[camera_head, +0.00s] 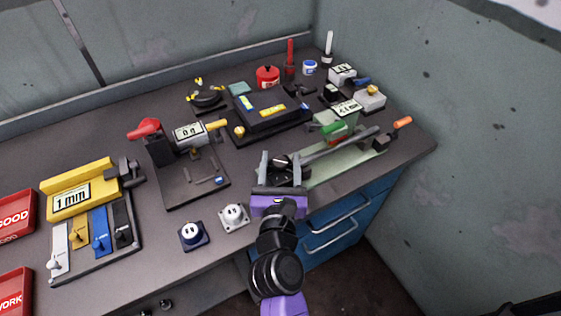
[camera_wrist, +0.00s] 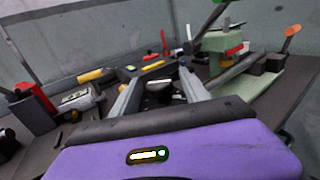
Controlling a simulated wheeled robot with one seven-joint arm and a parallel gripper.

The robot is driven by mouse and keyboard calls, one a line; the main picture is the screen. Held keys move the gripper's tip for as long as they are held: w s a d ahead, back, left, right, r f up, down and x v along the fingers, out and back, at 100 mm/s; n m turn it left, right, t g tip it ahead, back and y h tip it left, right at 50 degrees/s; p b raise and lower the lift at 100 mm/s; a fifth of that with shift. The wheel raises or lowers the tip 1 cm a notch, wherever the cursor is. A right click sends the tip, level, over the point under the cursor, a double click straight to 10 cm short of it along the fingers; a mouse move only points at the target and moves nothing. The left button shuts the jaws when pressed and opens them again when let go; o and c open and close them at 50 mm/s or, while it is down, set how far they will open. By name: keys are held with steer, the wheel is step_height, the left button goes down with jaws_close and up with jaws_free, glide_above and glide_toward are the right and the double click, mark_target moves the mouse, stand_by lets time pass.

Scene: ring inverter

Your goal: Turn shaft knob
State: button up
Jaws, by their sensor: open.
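My gripper (camera_head: 280,160) is at the front edge of the bench, left of a pale green fixture (camera_head: 325,170). Its two grey fingers are spread apart, and they also show in the wrist view (camera_wrist: 159,72). A small dark part with a light face (camera_wrist: 160,84) appears between or beyond the fingers; I cannot tell whether it is the shaft knob. A long grey shaft (camera_head: 340,145) lies along the green fixture. An orange-tipped handle (camera_head: 402,122) is at its far right end, also seen in the wrist view (camera_wrist: 291,31). I see no clear contact.
A black device with a red handle (camera_head: 146,127) stands left of my gripper. Two small socket-like blocks (camera_head: 193,234) (camera_head: 234,216) sit near the front edge. A yellow "1 mm" block (camera_head: 78,190) and red bins (camera_head: 15,215) are far left. A black-and-yellow box (camera_head: 268,112) stands behind.

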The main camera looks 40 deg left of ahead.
jaws_close()
steer(key=shift+f+b, duration=0.2)
steer(key=shift+b, duration=0.5)
